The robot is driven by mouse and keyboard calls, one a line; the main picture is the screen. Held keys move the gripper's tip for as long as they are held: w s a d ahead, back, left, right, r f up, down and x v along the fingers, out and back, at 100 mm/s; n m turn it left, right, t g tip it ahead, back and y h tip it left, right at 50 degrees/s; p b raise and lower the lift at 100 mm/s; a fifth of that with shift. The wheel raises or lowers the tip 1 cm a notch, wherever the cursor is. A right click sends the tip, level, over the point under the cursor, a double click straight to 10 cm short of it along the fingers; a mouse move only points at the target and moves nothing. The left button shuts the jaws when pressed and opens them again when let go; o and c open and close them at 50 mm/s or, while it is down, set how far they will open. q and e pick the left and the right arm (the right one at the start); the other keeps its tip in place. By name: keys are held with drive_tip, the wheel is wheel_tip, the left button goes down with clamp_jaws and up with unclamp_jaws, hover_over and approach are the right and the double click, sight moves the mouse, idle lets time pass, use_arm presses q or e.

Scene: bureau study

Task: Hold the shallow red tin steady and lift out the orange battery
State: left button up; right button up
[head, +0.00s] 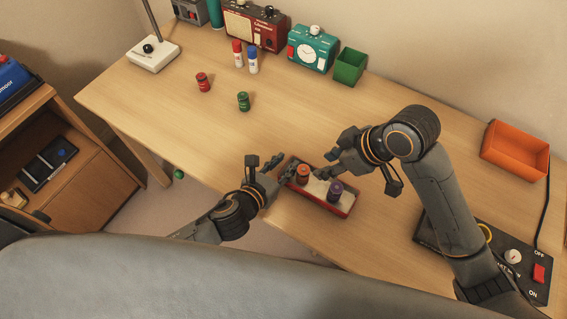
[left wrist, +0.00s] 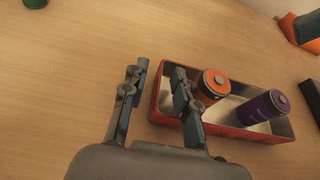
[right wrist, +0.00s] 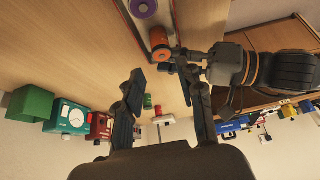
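The shallow red tin (head: 345,209) lies near the table's front edge. The orange battery (head: 303,173) stands upright at its left end and the purple battery (head: 336,187) stands to the right. My left gripper (head: 279,172) is at the tin's left end. In the left wrist view its fingers are open (left wrist: 160,85), with the tin's left wall (left wrist: 158,92) near the gap; contact cannot be told. My right gripper (head: 330,162) is open beside the orange battery, above the tin. In the right wrist view the battery (right wrist: 160,42) lies beyond the gap between its fingers (right wrist: 163,75).
A red can (head: 203,82) and a green can (head: 243,101) stand at left. A green box (head: 350,67) stands at the back. An orange tray (head: 515,151) and a black switch panel (head: 530,265) are at right. The table's middle is clear.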

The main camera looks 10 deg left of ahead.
use_arm(q)
clamp_jaws()
